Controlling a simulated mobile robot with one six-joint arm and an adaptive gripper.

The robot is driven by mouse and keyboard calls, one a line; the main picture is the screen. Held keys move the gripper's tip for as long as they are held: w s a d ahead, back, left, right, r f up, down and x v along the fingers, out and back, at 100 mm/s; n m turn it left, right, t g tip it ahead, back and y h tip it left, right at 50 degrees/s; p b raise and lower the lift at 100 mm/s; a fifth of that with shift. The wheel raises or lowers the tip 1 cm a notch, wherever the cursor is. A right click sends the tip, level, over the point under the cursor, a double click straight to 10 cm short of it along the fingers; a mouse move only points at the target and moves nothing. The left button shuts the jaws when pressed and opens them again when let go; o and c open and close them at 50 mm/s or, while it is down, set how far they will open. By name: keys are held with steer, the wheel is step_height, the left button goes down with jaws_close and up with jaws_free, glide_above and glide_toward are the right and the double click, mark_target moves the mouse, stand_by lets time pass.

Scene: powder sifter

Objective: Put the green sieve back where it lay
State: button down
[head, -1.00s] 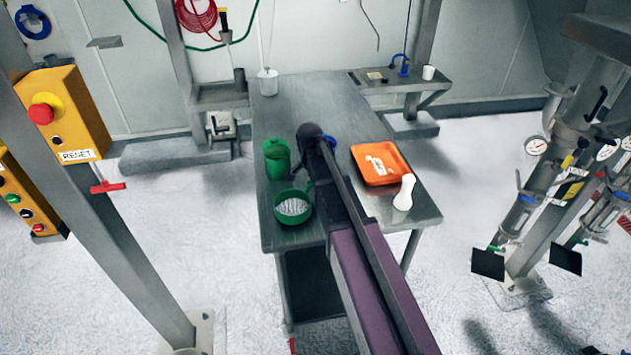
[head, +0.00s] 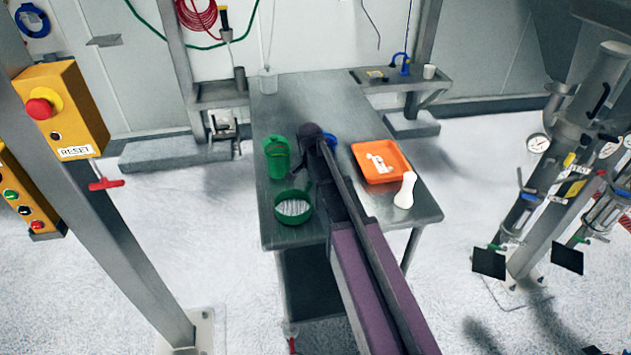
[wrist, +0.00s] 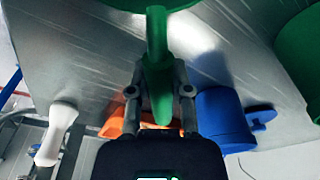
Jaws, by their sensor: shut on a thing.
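The green sieve (head: 281,215) is round, with a pale mesh-like inside, and sits at or just above the near left of the steel table in the head view. Its green handle (wrist: 157,50) shows in the wrist view, with part of its rim at the top edge. My gripper (wrist: 160,92) is shut on that handle, one finger on each side. In the head view my arm hides most of the gripper. I cannot tell whether the sieve touches the table.
A green container (head: 277,160) stands close behind the sieve. An orange tray (head: 401,155) with white pieces and a white bottle-shaped item (head: 405,190) are to the right. A blue item (wrist: 220,120) is near my gripper.

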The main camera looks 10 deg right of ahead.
steer(key=shift+f+b, duration=0.35)
steer(key=shift+f, duration=0.05)
steer(key=shift+c, duration=2.4)
jaws_free()
steer(key=shift+r, duration=0.15)
